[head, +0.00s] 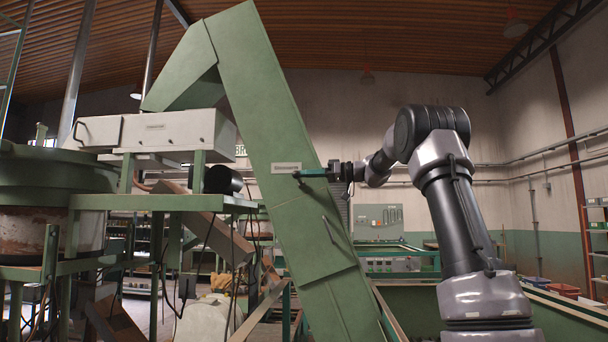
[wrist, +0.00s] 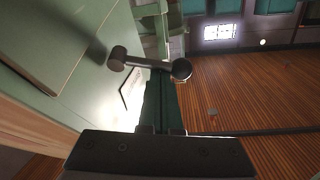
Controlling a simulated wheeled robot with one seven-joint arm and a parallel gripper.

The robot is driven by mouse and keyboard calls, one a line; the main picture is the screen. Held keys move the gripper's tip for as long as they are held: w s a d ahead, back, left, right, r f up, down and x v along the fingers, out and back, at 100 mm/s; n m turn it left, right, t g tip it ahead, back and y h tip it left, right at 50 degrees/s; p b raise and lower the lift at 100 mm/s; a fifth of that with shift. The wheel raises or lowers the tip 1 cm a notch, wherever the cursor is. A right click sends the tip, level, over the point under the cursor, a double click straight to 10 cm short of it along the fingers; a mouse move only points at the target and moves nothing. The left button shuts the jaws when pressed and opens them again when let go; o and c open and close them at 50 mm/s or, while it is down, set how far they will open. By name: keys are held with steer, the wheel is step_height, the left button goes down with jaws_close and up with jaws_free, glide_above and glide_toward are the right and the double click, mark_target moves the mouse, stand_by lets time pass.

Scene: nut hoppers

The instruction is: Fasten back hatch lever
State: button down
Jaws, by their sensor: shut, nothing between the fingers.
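A dark lever (wrist: 148,64) with a thick round knob at its left end and a round end at its right shows in the wrist view, just beyond my fingertips. It stands beside the pale green casing. My gripper (wrist: 161,82) is shut with its green fingers together and nothing between them. The fingertips are at or very near the lever's bar; I cannot tell whether they touch. In the head view my gripper (head: 304,173) reaches left across the tall sloping green casing (head: 270,120), beside its white label. The lever is too small there to make out clearly.
A thin handle (head: 327,229) sits on the casing's lower panel. White boxes (head: 180,130) and a green frame stand at the left. A green bin (head: 410,305) lies below my arm. A control panel (head: 390,264) is behind.

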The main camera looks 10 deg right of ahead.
steer(key=shift+s+d+f+n+g+y, duration=0.1)
steer(key=shift+d+f+n+g, duration=0.15)
steer(key=shift+f+n, duration=0.4)
steer(key=shift+s+d+f+n+g+y, duration=0.15)
steer(key=shift+f+n+g, duration=0.3)
steer(key=shift+n, duration=0.3)
steer(key=shift+s+d+f+n+g+y, duration=0.1)
steer(key=shift+d+f+n+g, duration=0.1)
steer(key=shift+f+n, duration=0.45)
steer(key=shift+f, duration=0.2)
steer(key=s+d+r, duration=0.3)
steer(key=d+r, duration=0.1)
steer(key=d, duration=0.4)
steer(key=shift+d, duration=0.15)
